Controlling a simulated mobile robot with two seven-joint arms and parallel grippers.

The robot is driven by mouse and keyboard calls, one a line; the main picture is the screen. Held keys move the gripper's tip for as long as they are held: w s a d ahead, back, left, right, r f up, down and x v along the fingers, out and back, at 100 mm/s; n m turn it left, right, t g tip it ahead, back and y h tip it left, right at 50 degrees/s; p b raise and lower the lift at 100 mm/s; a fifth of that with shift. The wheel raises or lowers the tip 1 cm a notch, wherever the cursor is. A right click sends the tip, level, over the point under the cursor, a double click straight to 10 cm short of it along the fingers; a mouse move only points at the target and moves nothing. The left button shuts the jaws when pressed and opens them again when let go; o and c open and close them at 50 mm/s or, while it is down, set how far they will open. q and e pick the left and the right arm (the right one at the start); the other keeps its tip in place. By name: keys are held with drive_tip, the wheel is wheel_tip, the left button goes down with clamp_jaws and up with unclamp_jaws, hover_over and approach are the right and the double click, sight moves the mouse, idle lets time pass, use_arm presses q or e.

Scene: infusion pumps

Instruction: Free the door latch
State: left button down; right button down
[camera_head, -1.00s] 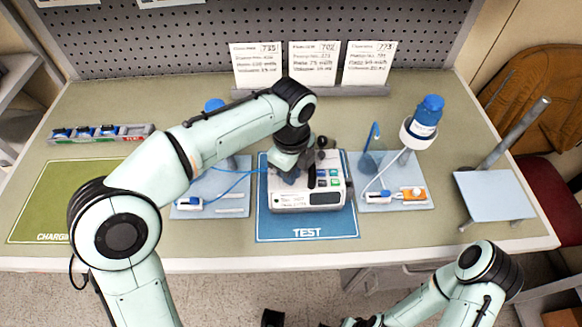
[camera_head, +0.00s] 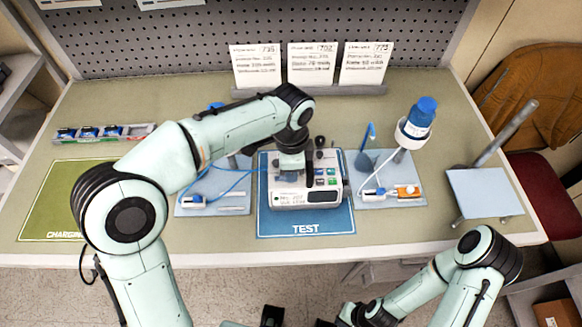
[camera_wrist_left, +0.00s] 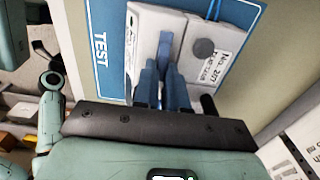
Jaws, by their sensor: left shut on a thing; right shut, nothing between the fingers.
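The white pump (camera_head: 307,196) stands on the blue TEST mat (camera_head: 307,228), its front label facing the near table edge. My left gripper (camera_head: 291,174) comes down onto its upper left part from above. My right gripper (camera_head: 345,316) is low at the bottom edge, away from the table, small and partly cut off.
Blue-grey stands with tubing flank the pump; the right one (camera_head: 405,201) holds a blue-capped bottle (camera_head: 420,115). A tilted post on a plate (camera_head: 485,192) stands far right. A green charging mat (camera_head: 50,205) lies left. Cards (camera_head: 312,65) stand behind. The near table strip is clear.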

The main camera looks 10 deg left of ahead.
idle(0.5)
use_arm(q)
drive_tip(key=c, duration=1.5)
unclamp_jaws()
drive_tip(key=shift+o, duration=0.2)
